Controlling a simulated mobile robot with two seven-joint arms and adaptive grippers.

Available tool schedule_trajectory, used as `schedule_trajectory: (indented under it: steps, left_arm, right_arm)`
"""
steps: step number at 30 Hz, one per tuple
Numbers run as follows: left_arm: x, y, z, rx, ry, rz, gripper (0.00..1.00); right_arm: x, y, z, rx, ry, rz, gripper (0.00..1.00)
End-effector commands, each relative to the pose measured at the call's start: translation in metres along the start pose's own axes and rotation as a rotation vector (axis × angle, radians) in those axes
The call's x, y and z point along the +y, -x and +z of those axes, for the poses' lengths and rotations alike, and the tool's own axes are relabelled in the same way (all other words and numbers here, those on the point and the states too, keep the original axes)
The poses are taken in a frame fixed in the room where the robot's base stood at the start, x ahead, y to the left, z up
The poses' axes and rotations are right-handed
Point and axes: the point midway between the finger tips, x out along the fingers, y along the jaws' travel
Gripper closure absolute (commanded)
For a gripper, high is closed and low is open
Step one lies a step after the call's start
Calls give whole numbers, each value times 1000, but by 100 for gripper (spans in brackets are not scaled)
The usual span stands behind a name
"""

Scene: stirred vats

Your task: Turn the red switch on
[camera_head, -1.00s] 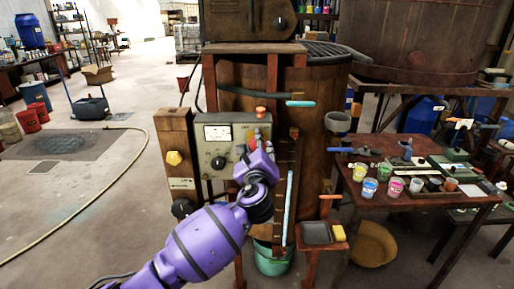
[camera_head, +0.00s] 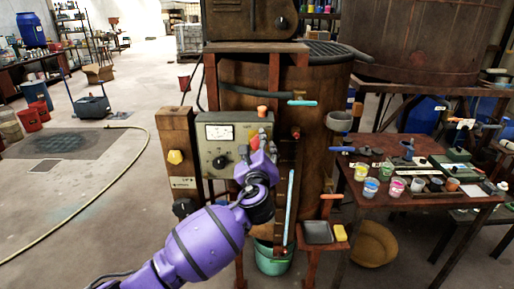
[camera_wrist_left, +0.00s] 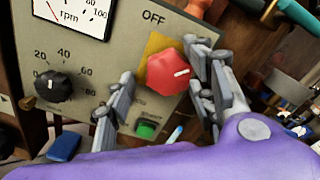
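The red switch (camera_wrist_left: 167,72) is a round knob with a white pointer line, on a yellow plate below the printed word OFF. In the left wrist view its pointer line lies nearly level, toward the right. The switch sits on the grey control panel (camera_head: 213,160), which also shows in the wrist view (camera_wrist_left: 103,73). My left gripper (camera_wrist_left: 160,80) is open around the switch, with a gap on the left side. The right finger is close to the knob; contact cannot be told. In the head view my left gripper (camera_head: 261,152) partly covers the panel's right side. My right gripper is out of view.
A black dial (camera_wrist_left: 54,86) and a green button (camera_wrist_left: 147,130) are near the switch. An orange knob (camera_head: 262,111) tops the panel. A table (camera_head: 400,207) with paint cups stands right of the vat (camera_head: 315,160). The floor at left is mostly clear.

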Motion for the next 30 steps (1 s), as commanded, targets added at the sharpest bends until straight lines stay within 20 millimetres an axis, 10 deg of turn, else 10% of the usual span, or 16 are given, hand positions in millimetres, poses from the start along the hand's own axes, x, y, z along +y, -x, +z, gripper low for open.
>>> schedule_trajectory:
  steps: [11,30]
  left_arm:
    - [-3,9,2,-2,2,-6,51]
    - [-1,117,0,1,0,-2,51]
  right_arm:
    - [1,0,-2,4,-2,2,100]
    - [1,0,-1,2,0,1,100]
